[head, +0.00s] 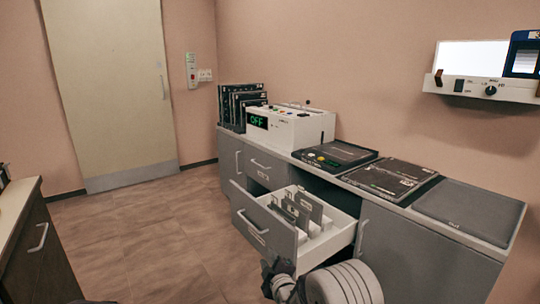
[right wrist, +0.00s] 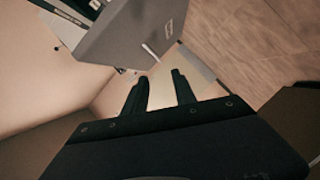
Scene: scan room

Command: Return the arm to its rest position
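My right arm comes in at the bottom of the head view, with its right gripper (head: 274,276) low in front of the open drawer (head: 335,232). In the right wrist view the two dark fingers of this gripper (right wrist: 160,88) stand apart with nothing between them. The grey drawer front (right wrist: 130,35) and its handle (right wrist: 150,52) show beyond the fingertips there, with a gap that I cannot judge exactly. My left gripper is not in view.
The pulled-out drawer holds several upright dark plates (head: 300,207). On the grey cabinet are a white device (head: 300,128) reading OFF, flat dark panels (head: 390,178) and a rack (head: 240,105). A wooden-topped cabinet (head: 18,200) stands at left. The floor (head: 150,245) between is clear.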

